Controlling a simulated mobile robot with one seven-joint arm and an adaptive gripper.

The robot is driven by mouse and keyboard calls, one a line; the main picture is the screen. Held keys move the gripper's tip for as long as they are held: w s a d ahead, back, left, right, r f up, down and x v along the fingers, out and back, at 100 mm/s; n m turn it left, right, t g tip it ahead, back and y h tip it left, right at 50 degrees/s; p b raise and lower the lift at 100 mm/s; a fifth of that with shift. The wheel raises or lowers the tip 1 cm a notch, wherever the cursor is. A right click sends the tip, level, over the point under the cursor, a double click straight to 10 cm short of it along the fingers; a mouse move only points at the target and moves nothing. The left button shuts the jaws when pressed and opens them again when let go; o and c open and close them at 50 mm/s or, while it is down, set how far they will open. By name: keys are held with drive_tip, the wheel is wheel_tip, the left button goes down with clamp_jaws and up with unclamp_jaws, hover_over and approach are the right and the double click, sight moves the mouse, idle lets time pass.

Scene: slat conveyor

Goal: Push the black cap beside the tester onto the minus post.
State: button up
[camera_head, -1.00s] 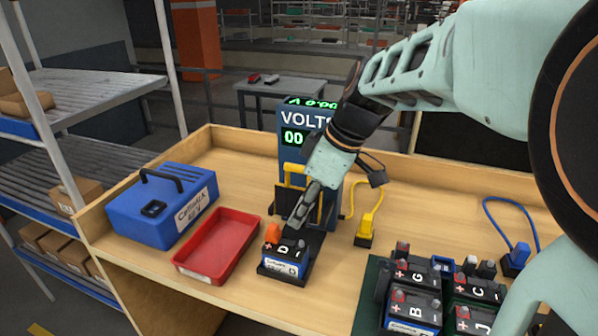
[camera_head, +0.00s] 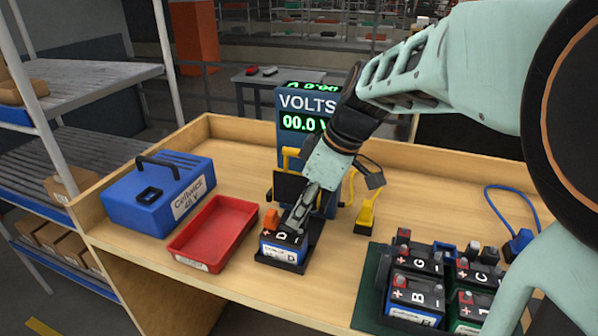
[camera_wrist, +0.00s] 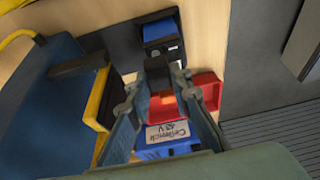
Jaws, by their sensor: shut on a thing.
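Battery D (camera_head: 282,254), black with a blue label, sits in the black holder at the foot of the blue tester (camera_head: 325,150). An orange cap (camera_head: 271,219) stands on its plus side. My gripper (camera_head: 291,226) points down at the battery's minus side, and its fingers hide the minus post. In the wrist view, my gripper (camera_wrist: 157,82) is shut on a small black cap (camera_wrist: 157,66) between its fingertips. Whether the cap touches or covers the post I cannot tell. The tester reads 00.0 V.
A red tray (camera_head: 214,232) and a blue Cellwick case (camera_head: 160,192) stand to the left. A yellow plug (camera_head: 366,215) with its cable lies right of the tester. A green tray (camera_head: 366,300) of batteries is at the right front, with a blue plug (camera_head: 521,242) behind it.

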drive_tip(key=shift+f+b, duration=1.05)
drive_tip(key=shift+f, duration=0.15)
drive_tip(key=o, duration=0.8)
drive_tip(key=shift+o, duration=0.2)
drive_tip(key=shift+r, duration=0.1)
drive_tip(key=v, duration=1.2)
